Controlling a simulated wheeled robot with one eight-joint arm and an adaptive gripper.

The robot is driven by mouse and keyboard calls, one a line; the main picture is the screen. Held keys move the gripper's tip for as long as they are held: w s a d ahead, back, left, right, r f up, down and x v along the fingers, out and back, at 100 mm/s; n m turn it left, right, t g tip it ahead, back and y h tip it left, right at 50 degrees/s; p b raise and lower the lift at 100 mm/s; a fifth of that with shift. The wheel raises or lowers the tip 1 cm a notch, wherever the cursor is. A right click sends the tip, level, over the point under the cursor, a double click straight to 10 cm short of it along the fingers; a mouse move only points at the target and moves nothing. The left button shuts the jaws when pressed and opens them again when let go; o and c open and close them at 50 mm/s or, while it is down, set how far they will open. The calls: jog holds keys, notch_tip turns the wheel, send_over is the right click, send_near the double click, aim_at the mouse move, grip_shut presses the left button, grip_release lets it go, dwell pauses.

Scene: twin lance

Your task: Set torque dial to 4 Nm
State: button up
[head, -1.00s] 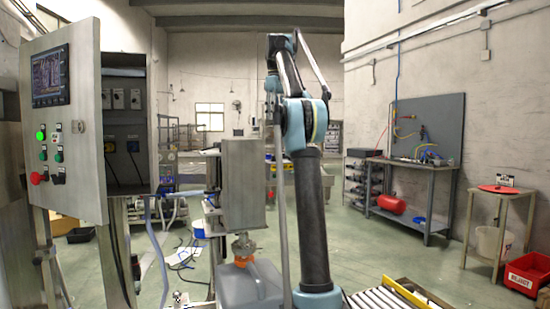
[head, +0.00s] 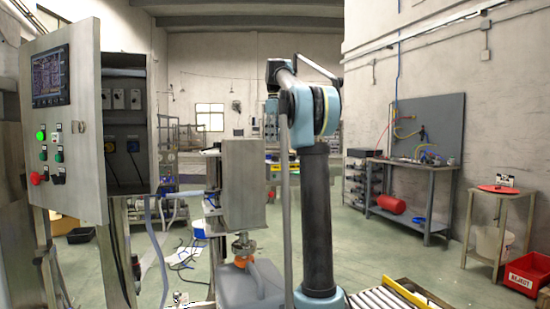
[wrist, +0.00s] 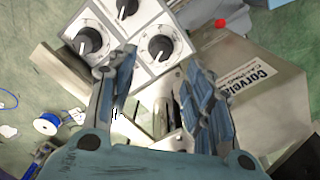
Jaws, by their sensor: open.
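Several black round dials with pale pointer marks sit on white square plates in the wrist view: one at the left (wrist: 90,40), one in the middle (wrist: 160,47) and one at the top edge (wrist: 125,7). Their scale numbers are too small to read, and I cannot tell which is the torque dial. My gripper (wrist: 160,65) is open, its blue-grey fingers apart with nothing held between them. The fingertips appear just below the middle dial in the picture, and I cannot tell their distance from it. In the head view my gripper is not clearly visible.
A grey panel marked "Corvela" (wrist: 265,85) lies to the right in the wrist view. A control cabinet (head: 85,110) stands at the left in the head view. A grey box (head: 243,180) is beside my arm, above a grey canister (head: 245,285). A workbench (head: 410,165) stands behind right.

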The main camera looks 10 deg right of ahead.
aim_at(275, 159)
jog(key=shift+f, duration=3.95)
jog(key=c, duration=1)
